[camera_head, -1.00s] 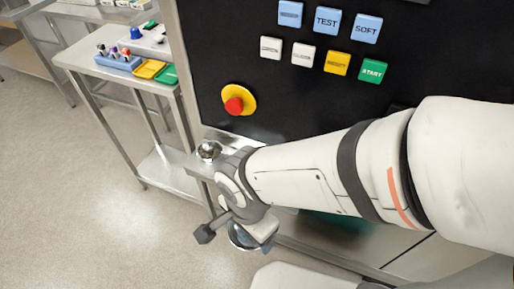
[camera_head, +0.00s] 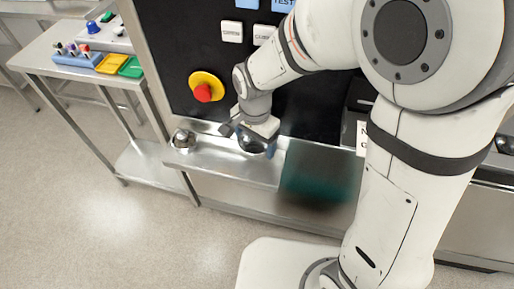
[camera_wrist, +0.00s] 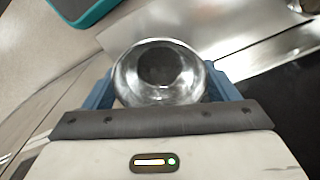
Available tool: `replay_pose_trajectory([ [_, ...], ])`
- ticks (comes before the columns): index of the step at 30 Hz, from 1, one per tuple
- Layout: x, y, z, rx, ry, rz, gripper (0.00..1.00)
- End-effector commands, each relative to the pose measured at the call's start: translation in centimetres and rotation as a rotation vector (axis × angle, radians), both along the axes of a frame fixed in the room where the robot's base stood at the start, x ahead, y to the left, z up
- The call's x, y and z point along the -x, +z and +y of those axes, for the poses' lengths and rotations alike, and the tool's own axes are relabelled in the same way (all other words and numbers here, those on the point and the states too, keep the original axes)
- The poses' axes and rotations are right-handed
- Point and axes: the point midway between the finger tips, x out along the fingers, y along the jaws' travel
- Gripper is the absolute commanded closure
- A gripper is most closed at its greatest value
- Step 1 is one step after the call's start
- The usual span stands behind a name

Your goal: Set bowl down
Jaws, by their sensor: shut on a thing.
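A shiny metal bowl (camera_wrist: 160,75) sits between the blue fingers of my gripper (camera_wrist: 165,92) in the wrist view. My gripper is shut on it. In the head view my gripper (camera_head: 258,146) points down over the steel ledge (camera_head: 222,165) in front of the black panel, and the bowl (camera_head: 250,143) shows partly, dark and half hidden by the fingers. I cannot tell whether the bowl touches the ledge.
A second shiny round metal object (camera_head: 183,140) stands at the ledge's left end. A dark teal panel (camera_head: 318,175) lies right of my gripper. A red emergency button (camera_head: 203,92) is on the black panel behind. A side table (camera_head: 62,58) with coloured trays stands at left.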

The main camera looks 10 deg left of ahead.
Motion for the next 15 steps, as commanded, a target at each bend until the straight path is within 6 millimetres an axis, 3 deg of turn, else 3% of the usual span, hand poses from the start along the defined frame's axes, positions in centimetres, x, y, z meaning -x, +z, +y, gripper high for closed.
replay_pose_trajectory([
  [1, 0.3, -1.1, -0.1, 0.005, 0.002, 0.007, 0.43],
  [15, 0.0, -6.0, -0.1, 0.003, -0.001, 0.004, 0.43],
])
